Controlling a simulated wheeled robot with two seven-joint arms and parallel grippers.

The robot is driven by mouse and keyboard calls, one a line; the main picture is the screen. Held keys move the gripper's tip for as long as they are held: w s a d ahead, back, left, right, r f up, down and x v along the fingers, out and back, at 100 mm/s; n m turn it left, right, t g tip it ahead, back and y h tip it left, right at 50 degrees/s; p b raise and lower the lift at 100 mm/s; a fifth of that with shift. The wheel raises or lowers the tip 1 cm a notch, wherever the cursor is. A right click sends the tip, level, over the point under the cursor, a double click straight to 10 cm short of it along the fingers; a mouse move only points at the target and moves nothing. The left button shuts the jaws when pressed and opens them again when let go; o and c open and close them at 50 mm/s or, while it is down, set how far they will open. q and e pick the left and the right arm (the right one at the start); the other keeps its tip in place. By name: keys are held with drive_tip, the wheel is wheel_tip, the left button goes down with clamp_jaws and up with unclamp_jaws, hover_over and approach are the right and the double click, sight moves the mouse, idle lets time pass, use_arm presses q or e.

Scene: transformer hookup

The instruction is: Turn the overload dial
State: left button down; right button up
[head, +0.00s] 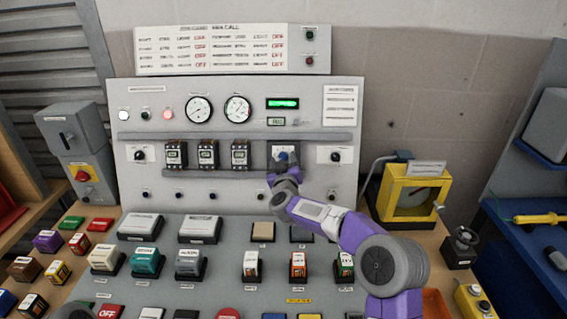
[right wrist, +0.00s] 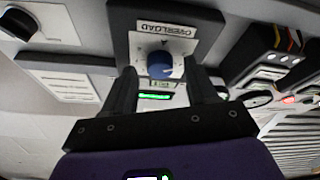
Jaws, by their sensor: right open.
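The overload dial (head: 283,155) is a small blue knob on a pale plate in the middle of the upright grey panel. In the right wrist view, the dial (right wrist: 160,65) sits under a label reading OVERLOAD, which appears upside down. My right gripper (head: 281,171) is at the panel, just in front of the dial. In the right wrist view, the open fingers of my right gripper (right wrist: 161,76) reach up on either side of the dial. I cannot tell whether either finger touches it. My left gripper is not in view.
Black knobs (head: 140,155) (head: 336,156) sit on both sides of the panel. Several breaker modules (head: 208,154) are left of the dial. A ledge (head: 230,136) runs above it. A sloped console (head: 215,255) with blocks lies below. A yellow-framed device (head: 408,192) stands right.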

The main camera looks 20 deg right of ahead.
drive_tip(key=c, duration=1)
drive_tip(key=shift+c, duration=0.2)
drive_tip(key=shift+m, duration=0.3)
